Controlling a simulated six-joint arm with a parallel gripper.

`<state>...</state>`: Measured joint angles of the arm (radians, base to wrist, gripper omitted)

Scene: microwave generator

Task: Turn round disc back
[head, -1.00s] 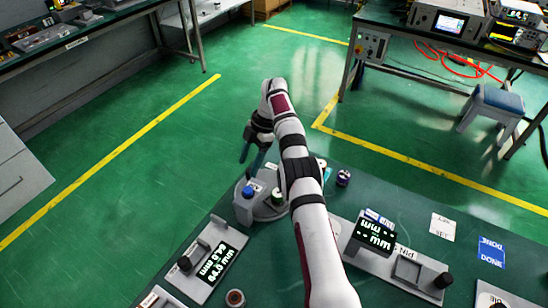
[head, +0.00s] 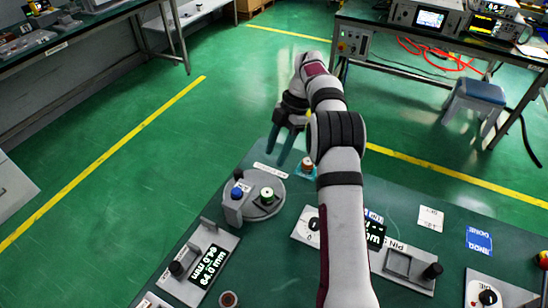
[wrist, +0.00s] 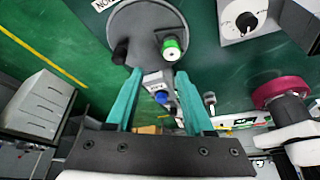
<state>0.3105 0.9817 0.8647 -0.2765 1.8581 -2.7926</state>
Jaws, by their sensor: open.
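The round grey disc (head: 272,182) lies flat near the far left edge of the green table. A green-and-white cylinder (head: 267,195) stands on it. A grey block with a blue button (head: 237,192) is at its left edge. My gripper (head: 276,157) is open and empty, its teal fingers pointing down just beyond the disc in the head view. In the wrist view the disc (wrist: 140,20) is above the fingertips (wrist: 158,72), with a black peg (wrist: 120,50) at its rim and the blue button (wrist: 160,97) between the fingers. I see no contact with the disc.
A small cylinder on a teal pad (head: 306,167) stands right of the disc, near my arm. A dial box (head: 305,226), a display fixture (head: 205,268) and a slotted fixture (head: 402,265) occupy the table. Beyond the far edge is open floor.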

